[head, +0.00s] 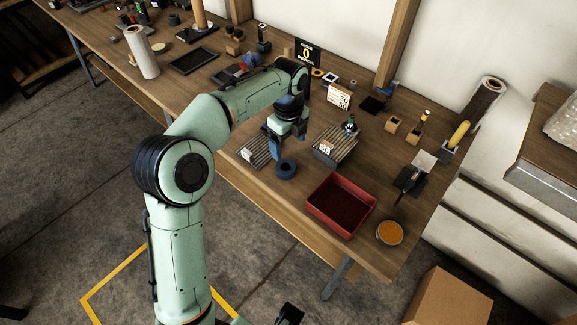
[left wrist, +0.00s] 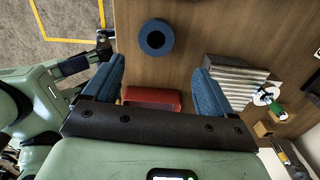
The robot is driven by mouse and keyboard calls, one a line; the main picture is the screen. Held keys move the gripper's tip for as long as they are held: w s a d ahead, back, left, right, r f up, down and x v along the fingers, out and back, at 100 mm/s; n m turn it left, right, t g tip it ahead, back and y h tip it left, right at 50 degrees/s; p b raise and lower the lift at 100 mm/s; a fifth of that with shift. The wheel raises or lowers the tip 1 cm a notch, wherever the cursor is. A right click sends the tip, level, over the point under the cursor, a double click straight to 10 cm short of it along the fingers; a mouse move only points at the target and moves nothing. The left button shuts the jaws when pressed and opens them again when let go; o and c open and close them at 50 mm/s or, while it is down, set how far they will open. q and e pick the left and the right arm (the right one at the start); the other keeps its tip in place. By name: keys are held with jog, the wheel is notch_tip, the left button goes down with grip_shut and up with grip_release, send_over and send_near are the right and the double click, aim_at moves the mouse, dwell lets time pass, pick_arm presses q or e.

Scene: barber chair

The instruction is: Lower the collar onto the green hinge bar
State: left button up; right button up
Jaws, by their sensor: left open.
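A dark blue ring (head: 285,169), which looks like the collar, lies flat on the wooden table near its front edge. It also shows in the left wrist view (left wrist: 156,37), beyond the fingertips and not between them. My left gripper (head: 287,141) is open and empty above the table, with its blue fingers (left wrist: 160,70) spread wide.
A red bin (head: 341,205) and an orange-filled round tub (head: 389,232) stand to the right of the ring. Ribbed grey blocks (head: 334,145) (head: 256,150) lie behind it and to its left. Bare wood surrounds the ring.

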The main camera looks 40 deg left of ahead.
pick_arm(q)
send_over(286, 165)
jog(key=d, duration=0.1)
jog(key=f, duration=0.5)
jog(key=shift+s+d+b, duration=0.2)
jog(key=shift+s+b, duration=0.15)
jog(key=shift+s+a+f+b, duration=0.15)
jog(key=shift+f+b, duration=0.1)
jog(key=shift+f, duration=1.05)
jog(key=shift+s+a+f+b, duration=0.1)
jog(key=shift+s+f+b, duration=0.1)
jog(key=shift+f, duration=1.1)
jog(key=c, duration=1.1)
